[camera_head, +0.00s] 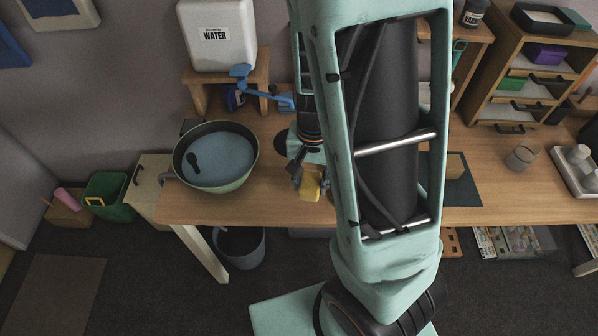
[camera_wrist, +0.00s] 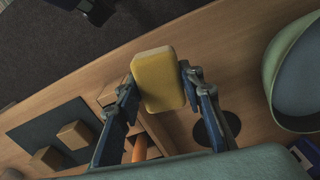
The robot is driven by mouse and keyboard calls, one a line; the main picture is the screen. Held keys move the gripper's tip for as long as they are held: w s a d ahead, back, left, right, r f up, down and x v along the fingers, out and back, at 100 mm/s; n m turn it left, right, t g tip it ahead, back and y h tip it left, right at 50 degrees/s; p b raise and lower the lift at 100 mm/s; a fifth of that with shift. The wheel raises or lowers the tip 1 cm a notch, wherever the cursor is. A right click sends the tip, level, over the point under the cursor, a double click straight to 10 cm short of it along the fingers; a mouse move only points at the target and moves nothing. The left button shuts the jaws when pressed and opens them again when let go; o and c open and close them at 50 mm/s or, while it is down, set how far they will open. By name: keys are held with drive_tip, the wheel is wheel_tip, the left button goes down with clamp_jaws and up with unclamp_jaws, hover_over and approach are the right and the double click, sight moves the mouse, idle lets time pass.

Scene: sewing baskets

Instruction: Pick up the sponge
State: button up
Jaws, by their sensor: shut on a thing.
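The yellow sponge (camera_wrist: 158,80) is between the two fingers of my gripper (camera_wrist: 157,85) in the wrist view. Both fingertips press on its sides, so my gripper is shut on it. In the head view the sponge (camera_head: 309,186) shows at the tip of my gripper (camera_head: 308,180), over the front part of the wooden table (camera_head: 270,208). My arm hides part of the table behind it. I cannot tell how high the sponge is above the table.
A green basin (camera_head: 247,178) with a dark spoon-like thing in it stands left of my gripper. A white water container (camera_head: 218,50) stands on a small stand behind. A dark mat (camera_wrist: 40,125) with wooden blocks (camera_wrist: 74,134) lies across the table. A grey bucket (camera_head: 240,250) is below the front edge.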

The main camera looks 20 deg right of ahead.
drive_tip(key=s+d+r+b, duration=0.3)
drive_tip(key=s+b, duration=0.4)
drive_tip(key=shift+s+d+r, duration=0.15)
drive_tip(key=shift+s, duration=0.05)
idle(0.3)
drive_tip(key=o, duration=0.4)
drive_tip(key=c, duration=0.5)
